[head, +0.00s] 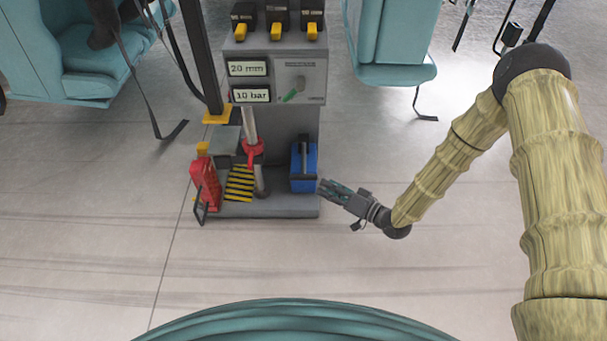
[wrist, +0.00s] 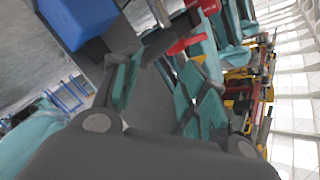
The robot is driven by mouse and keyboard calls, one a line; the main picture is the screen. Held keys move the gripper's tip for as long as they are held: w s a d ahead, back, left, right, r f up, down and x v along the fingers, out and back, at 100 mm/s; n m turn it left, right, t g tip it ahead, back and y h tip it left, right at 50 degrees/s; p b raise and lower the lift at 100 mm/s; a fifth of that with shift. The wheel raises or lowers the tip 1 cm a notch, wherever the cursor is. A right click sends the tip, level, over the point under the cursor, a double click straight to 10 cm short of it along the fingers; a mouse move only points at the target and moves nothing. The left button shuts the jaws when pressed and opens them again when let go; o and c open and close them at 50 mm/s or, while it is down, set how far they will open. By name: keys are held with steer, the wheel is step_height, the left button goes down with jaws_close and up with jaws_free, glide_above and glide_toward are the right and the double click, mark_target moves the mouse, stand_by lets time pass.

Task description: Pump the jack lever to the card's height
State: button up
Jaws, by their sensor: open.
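A grey stand carries two cards: one reads "20 mm" (head: 248,69), the other "10 bar" (head: 252,95). On its base, a red unit (head: 205,182) with a black loop stands at the left. A red collar (head: 252,151) sits on a post in the middle. A blue box (head: 297,176) with a dark upright bar stands at the right. I cannot tell for certain which part is the jack lever. My gripper (head: 325,188) is open and empty, just right of the blue box. In the wrist view the blue box (wrist: 82,20) is at upper left, outside the fingers.
A yellow-black striped plate (head: 239,184) lies on the base. Yellow-tipped switches (head: 276,31) line the stand's top. Teal seats (head: 92,60) hang at the left, and another teal seat (head: 392,45) at the right, with dangling straps. The floor in front and to the right is clear.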

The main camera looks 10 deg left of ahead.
mark_target(307, 180)
steer(key=w+a+m, duration=0.1)
steer(key=a+m, duration=0.2)
steer(key=m, duration=0.1)
steer(key=w+a+f+m+t+h+b, duration=0.1)
steer(key=w+a+m, duration=0.1)
steer(key=a+m, duration=0.1)
steer(key=w+a+m, duration=0.2)
steer(key=a+m, duration=0.1)
steer(key=m, duration=0.1)
steer(key=shift+w+f+m, duration=0.1)
steer(key=shift+f+m, duration=0.25)
steer(key=shift+m, duration=0.05)
stand_by(0.4)
jaws_close()
